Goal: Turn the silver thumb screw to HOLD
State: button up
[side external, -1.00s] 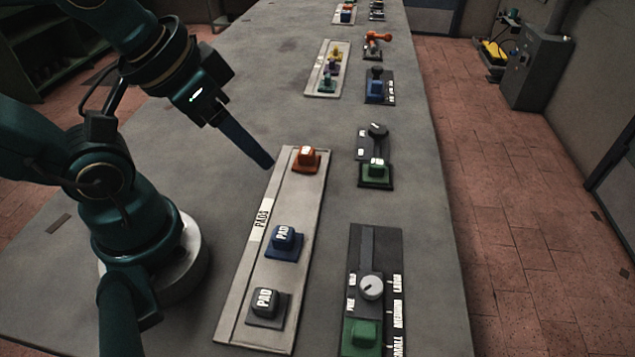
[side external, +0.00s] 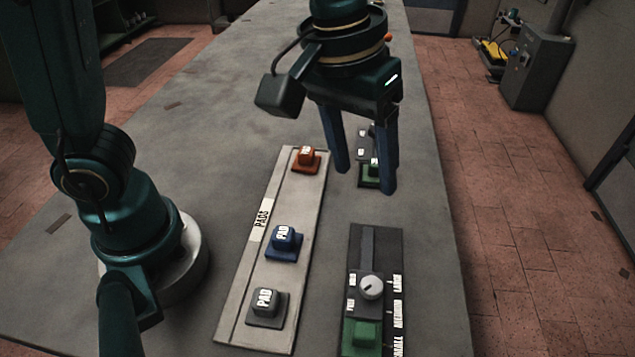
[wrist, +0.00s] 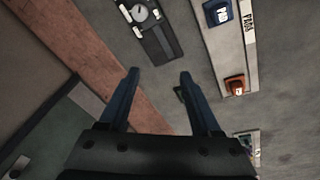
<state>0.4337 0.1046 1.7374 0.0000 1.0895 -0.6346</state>
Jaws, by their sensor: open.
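The silver thumb screw (side external: 371,287) is a round, light knob on the dark panel (side external: 367,240) at the lower right of the side view. Small white labels stand to its left, too small to read surely. It also shows in the wrist view (wrist: 141,14) near the top. My gripper (side external: 364,182) is open and empty, pointing down above the table, in front of the farther panel with the green block. It is apart from the screw, which lies nearer the camera. In the wrist view the two blue fingers (wrist: 159,74) are spread with nothing between them.
A pale tray (side external: 240,300) left of the panel holds orange (side external: 306,158), blue (side external: 284,240) and grey (side external: 266,303) pads. A green block (side external: 362,336) sits below the screw, beside SMALL, MEDIUM and LARGE labels. A second green block (side external: 369,172) is partly hidden behind my fingers.

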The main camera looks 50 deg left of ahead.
jog(key=m+g, duration=0.1)
send_over(372, 284)
jog(key=w+a, duration=0.2)
notch_tip(372, 284, down, 4)
jog(key=shift+m+g+y, duration=0.5)
jog(key=shift+m+g, duration=0.1)
jog(key=shift+m, duration=0.1)
jog(key=f, duration=0.1)
jog(key=s+d+f, duration=0.2)
jog(key=shift+f, duration=2.7)
grip_shut()
